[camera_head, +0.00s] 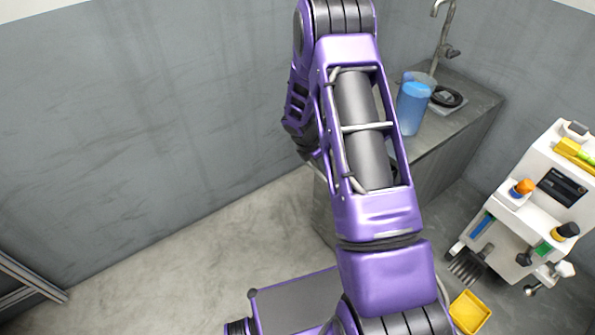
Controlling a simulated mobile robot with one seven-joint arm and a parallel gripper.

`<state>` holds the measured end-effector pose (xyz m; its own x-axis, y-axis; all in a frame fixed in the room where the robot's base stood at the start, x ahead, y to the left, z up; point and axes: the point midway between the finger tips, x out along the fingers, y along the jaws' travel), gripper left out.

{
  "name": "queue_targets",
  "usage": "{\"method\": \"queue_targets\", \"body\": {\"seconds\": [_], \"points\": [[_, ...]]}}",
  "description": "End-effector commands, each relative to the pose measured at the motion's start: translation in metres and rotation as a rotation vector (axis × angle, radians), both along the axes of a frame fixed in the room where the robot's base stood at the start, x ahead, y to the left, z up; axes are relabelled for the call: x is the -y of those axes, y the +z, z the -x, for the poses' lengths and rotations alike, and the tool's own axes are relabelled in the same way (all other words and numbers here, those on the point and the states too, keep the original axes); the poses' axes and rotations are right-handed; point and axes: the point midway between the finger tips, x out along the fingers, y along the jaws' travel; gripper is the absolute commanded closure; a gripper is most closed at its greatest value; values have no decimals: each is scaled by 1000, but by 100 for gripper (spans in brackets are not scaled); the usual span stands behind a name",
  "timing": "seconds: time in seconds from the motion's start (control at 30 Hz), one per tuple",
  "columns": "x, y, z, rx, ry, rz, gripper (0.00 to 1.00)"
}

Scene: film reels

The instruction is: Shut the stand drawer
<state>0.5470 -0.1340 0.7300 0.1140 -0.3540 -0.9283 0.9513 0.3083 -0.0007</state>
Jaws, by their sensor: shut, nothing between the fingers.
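A grey stand (455,140) with a flat top stands against the back wall, right of the middle. My purple arm crosses in front of it and hides much of its front. I cannot make out the drawer or how far it is open. The arm rises from the bottom, bends at the top, and its far part comes down behind, near the stand's left side. My gripper's fingers cannot be made out; they are hidden behind the arm.
A blue container (411,108), a tap (443,45) and a dark round item (447,96) are on the stand's top. A white cart (545,190) with tools stands at right, by a yellow bin (470,312). The floor (190,265) at left is clear.

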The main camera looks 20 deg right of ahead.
Motion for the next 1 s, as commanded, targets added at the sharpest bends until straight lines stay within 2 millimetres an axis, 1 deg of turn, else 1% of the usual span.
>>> {"method": "queue_targets", "body": {"seconds": [0.03,0.2,0.3,0.4,0.6,1.0], "points": [[17,3,-4,0,-8,0,100],[56,2,-17,0,-5,0,100],[73,1,-23,1,-4,0,100],[85,1,-28,2,-2,-1,100],[96,0,-32,0,-1,0,100],[100,1,-32,2,-1,3,100]]}}
